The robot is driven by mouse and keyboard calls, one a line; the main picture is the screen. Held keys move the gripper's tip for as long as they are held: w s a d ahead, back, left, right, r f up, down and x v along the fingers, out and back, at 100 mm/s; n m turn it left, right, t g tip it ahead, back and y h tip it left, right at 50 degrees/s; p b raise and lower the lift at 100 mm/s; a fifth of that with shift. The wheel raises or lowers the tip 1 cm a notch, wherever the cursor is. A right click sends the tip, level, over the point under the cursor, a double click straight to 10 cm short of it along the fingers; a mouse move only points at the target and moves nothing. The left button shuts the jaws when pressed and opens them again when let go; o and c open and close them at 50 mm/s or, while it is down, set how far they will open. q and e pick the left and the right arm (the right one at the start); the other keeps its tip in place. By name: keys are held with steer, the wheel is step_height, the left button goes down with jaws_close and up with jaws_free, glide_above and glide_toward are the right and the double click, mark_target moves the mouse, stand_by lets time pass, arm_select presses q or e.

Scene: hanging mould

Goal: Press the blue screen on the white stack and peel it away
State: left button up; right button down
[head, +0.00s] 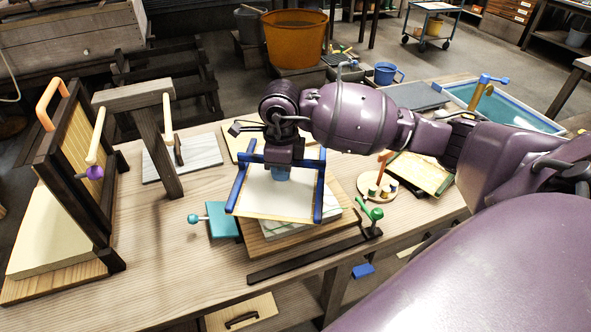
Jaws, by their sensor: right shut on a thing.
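The blue screen (319,188) has blue side bars and a pale sheet face, and it lies over the middle of the table. The white stack (298,231) shows only at its front and right edges below the screen; the rest is hidden. It rests on a wooden board (268,247). My right gripper (282,171) reaches in from the right and is shut on a blue grip at the screen's middle. The screen sits askew to the stack, and I cannot tell whether it touches it. My left gripper is not in view.
A teal block (221,221) with a knob and a green clamp-like piece (373,214) flank the board. A dark bar (305,258) lies along the front. A dark upright frame (85,155) stands at left. A round tray (377,189) holds small spools. Clear table lies left of the teal block.

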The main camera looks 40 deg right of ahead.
mark_target(296, 171)
steer(key=d+f+m, duration=0.1)
steer(key=m, duration=0.1)
steer(key=d+m, duration=0.1)
steer(key=m, duration=0.2)
steer(key=w+d+f+m, duration=0.1)
steer(key=m, duration=0.2)
steer(key=shift+f, duration=0.35)
steer(key=m, duration=0.1)
steer(key=d+f+m, duration=0.1)
steer(key=m, duration=0.2)
steer(key=shift+d+f, duration=0.25)
steer(key=shift+d, duration=0.05)
steer(key=shift+f+b, duration=1.15)
steer(key=shift+f, duration=1.05)
steer(key=shift+f+b, duration=1)
steer(key=shift+f, duration=0.45)
steer(key=c, duration=1.7)
jaws_free()
steer(key=shift+c, duration=0.2)
jaws_close()
